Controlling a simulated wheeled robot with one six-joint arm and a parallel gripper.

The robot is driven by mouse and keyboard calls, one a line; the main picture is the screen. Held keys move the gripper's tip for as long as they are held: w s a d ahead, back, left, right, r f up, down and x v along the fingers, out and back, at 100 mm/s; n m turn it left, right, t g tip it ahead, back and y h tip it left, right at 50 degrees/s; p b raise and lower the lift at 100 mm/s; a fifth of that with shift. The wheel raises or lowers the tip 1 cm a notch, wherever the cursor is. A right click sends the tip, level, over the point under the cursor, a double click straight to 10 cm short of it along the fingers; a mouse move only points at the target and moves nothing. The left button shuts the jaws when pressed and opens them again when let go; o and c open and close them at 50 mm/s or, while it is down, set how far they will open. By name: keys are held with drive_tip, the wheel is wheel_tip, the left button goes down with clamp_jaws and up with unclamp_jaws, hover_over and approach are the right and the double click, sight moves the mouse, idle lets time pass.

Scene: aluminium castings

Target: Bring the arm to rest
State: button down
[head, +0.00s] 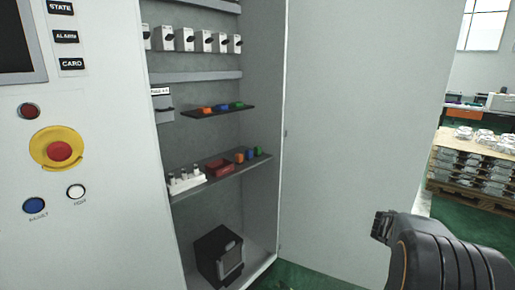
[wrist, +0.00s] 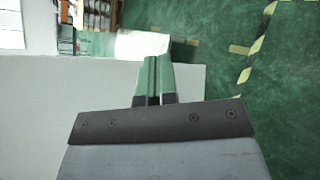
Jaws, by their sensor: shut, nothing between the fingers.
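My gripper (wrist: 154,82) shows in the wrist view with its two fingers close together and nothing between them. Behind it are a pale grey panel and the green floor. In the head view, a dark part of my arm (head: 440,252) is at the lower right, in front of the open cabinet door (head: 355,130). The fingers cannot be made out in the head view. I cannot tell whether the arm touches the door.
An open cabinet holds a lower shelf (head: 222,178) and an upper shelf (head: 218,112) with small coloured parts. A black box (head: 218,255) stands at its bottom. Stacked castings (head: 470,165) stand at the right. Green floor (wrist: 215,75) with yellow-black tape (wrist: 256,48) is open on the right.

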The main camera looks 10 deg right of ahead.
drive_tip(key=s+a+r+m+y+p, duration=0.1)
drive_tip(key=s+a+m+y+p, duration=0.15)
drive_tip(key=a, duration=0.55)
drive_tip(key=s+a+r+m+y+p, duration=0.1)
drive_tip(key=s+a+m+y+p, duration=0.2)
drive_tip(key=a, duration=0.6)
drive_tip(key=s+a+r+m+y+p, duration=0.2)
drive_tip(key=a+m+y, duration=0.2)
drive_tip(key=a, duration=0.4)
drive_tip(key=s+a+r+t+y+p, duration=0.2)
drive_tip(key=a+r+p, duration=0.4)
drive_tip(key=a, duration=0.7)
wheel_tip(320, 180, up, 2)
drive_tip(key=shift+s+r+t+y, duration=0.2)
drive_tip(key=shift+s+t+y, duration=0.2)
drive_tip(key=shift+s+y, duration=0.2)
drive_tip(key=shift+d, duration=0.2)
